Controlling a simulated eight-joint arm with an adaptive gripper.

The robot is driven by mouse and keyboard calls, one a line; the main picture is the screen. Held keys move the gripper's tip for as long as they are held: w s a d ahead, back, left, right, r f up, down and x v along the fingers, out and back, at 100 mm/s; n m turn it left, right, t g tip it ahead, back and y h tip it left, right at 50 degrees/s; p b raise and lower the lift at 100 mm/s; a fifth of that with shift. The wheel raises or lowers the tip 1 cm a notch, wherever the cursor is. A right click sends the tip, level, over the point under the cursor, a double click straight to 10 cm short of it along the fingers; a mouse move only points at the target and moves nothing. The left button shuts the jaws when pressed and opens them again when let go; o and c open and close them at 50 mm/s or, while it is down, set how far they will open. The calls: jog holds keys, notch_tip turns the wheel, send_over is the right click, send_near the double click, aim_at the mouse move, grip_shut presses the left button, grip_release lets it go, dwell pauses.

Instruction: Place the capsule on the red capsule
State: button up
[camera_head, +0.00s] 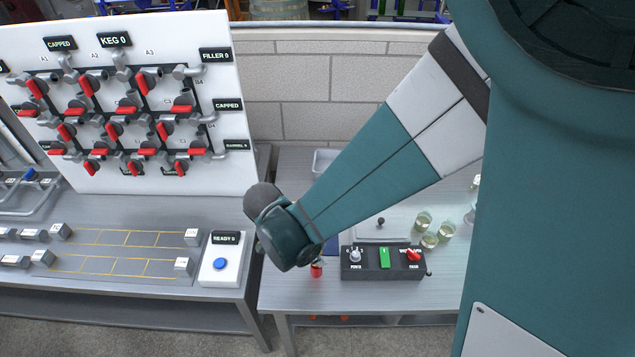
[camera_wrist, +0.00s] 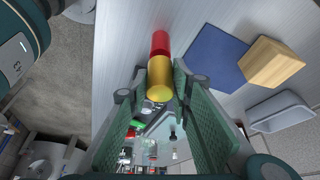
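The red capsule (camera_head: 316,271) stands near the front edge of the right bench, just below my wrist in the head view. In the wrist view the red capsule (camera_wrist: 159,43) shows directly beyond a gold capsule (camera_wrist: 160,78), in line with it. My gripper (camera_wrist: 161,82) has its green-padded fingers on both sides of the gold capsule and appears shut on it. The two capsules overlap in this view, so I cannot tell whether they touch. In the head view my arm hides the gripper and the gold capsule.
A black control box (camera_head: 384,263) with knobs and a green switch stands right of the red capsule. Several glasses (camera_head: 429,240) stand behind it. The wrist view shows a blue mat (camera_wrist: 217,58), a wooden block (camera_wrist: 270,66) and a grey tray (camera_wrist: 281,112).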

jog(key=shift+f, duration=0.8)
jog(key=shift+f, duration=0.15)
jog(key=o, duration=0.6)
jog(key=p+v, duration=0.1)
jog(key=v, duration=1.1)
dwell(0.5)
